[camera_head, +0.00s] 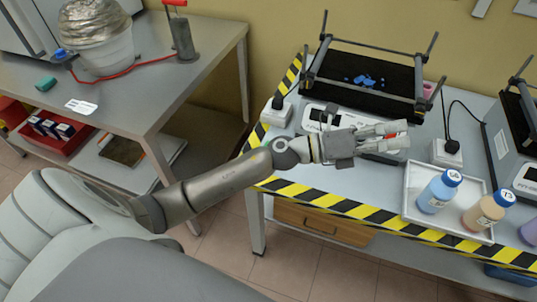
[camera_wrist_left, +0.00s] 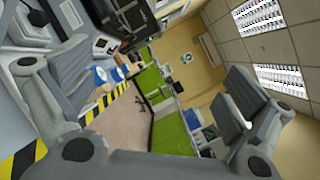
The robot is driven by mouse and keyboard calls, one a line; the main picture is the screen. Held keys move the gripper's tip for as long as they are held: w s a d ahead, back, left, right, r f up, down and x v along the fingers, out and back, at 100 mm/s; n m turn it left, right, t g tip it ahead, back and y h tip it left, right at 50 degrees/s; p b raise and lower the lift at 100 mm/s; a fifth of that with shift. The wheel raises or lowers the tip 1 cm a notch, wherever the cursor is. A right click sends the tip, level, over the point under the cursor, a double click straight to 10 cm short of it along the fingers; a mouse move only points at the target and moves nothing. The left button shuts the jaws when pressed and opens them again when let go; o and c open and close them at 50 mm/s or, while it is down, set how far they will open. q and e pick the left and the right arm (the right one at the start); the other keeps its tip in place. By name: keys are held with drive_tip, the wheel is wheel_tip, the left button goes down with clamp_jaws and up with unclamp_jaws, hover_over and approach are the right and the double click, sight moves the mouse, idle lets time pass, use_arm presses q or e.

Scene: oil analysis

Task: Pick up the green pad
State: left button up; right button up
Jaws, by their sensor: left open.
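A small green pad (camera_head: 45,84) lies on the grey table at the left in the head view, near its left part. My left gripper (camera_head: 404,134) is far to the right of it, above the striped-edge table, with its fingers pointing right. The left gripper is open and I see nothing between its fingers. The left wrist view shows its two fingers spread apart (camera_wrist_left: 155,75); the green pad is not recognisable there. My right gripper is not in view.
A foil-covered white container (camera_head: 105,45), a red cable and a metal cylinder (camera_head: 183,38) stand near the pad. A white tray (camera_head: 410,200) holds capped bottles (camera_head: 438,190). A gap separates the tables.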

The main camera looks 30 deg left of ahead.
use_arm(q)
drive_tip(key=s+a+f+m+g+y, duration=0.1)
drive_tip(key=a+f+m+g+y, duration=0.15)
drive_tip(key=f+m+g, duration=0.35)
drive_tip(key=s+a+f+m+g+y, duration=0.1)
drive_tip(key=a+f+m+g+y, duration=0.15)
drive_tip(key=f+m+g, duration=0.4)
drive_tip(key=a+m+y, duration=0.1)
drive_tip(key=a+y, duration=0.3)
drive_tip(key=a, duration=0.3)
drive_tip(key=a+m+y, duration=0.1)
drive_tip(key=a+y, duration=0.2)
drive_tip(key=a, duration=0.5)
drive_tip(key=w+a+f+m+y, duration=0.1)
drive_tip(key=a+y, duration=0.3)
drive_tip(key=a, duration=0.3)
drive_tip(key=shift+a+t+y, duration=0.25)
drive_tip(key=shift+a+y, duration=0.05)
drive_tip(key=shift+a, duration=0.05)
wheel_tip(320, 180, down, 4)
drive_tip(key=shift+f, duration=0.25)
wheel_tip(320, 180, down, 5)
drive_tip(key=shift+r+p, duration=0.1)
drive_tip(key=shift+p, duration=0.6)
drive_tip(key=shift+f, duration=0.55)
drive_tip(key=c, duration=1)
drive_tip(key=shift+c, duration=0.2)
